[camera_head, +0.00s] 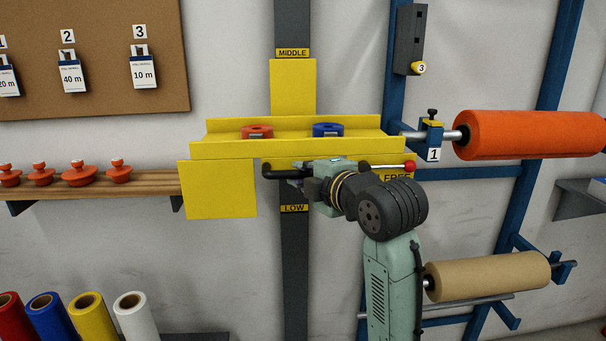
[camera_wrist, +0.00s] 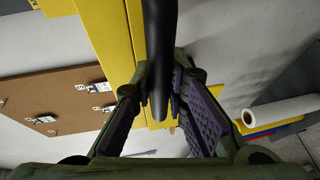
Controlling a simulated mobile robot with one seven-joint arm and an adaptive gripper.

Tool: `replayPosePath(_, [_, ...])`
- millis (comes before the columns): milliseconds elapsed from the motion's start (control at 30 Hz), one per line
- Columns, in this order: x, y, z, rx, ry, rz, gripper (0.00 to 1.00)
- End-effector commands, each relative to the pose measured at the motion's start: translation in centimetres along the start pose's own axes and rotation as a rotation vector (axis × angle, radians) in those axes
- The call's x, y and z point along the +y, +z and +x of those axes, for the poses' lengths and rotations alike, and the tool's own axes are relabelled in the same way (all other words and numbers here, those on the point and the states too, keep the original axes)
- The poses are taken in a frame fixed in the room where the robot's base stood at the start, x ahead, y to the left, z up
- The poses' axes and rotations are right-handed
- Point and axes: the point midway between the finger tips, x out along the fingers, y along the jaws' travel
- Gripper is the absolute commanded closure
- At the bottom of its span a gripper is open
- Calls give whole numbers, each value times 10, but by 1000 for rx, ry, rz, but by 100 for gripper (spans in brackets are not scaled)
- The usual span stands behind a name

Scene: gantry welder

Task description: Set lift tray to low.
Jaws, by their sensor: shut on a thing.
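The yellow lift tray (camera_head: 225,150) sits on a dark vertical rail (camera_head: 293,260), between the MIDDLE label (camera_head: 293,53) above and the LOW label (camera_head: 294,208) just below. A red ring and a blue ring lie in it. A black handle (camera_head: 274,173) sticks out under the tray front. My gripper (camera_head: 297,172) is shut on this handle; in the wrist view the dark bar (camera_wrist: 158,50) runs between the fingers. A lever with a red knob (camera_head: 409,167) is at the right under the tray, by the FREE label (camera_head: 397,177), partly hidden by my arm.
An orange roll (camera_head: 530,134) and a brown roll (camera_head: 490,275) hang on the blue frame at the right. A wooden shelf (camera_head: 140,182) with red knobbed pieces is at the left. Coloured rolls (camera_head: 95,315) stand at the lower left. The wall beneath the tray is clear around the rail.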

Motion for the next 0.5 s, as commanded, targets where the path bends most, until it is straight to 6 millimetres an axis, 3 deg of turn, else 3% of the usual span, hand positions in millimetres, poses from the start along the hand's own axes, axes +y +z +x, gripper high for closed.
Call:
replayPosePath(333, [-5,0,1,1,-4,2,100])
replayPosePath(500, [-24,2,4,1,-8,3,100])
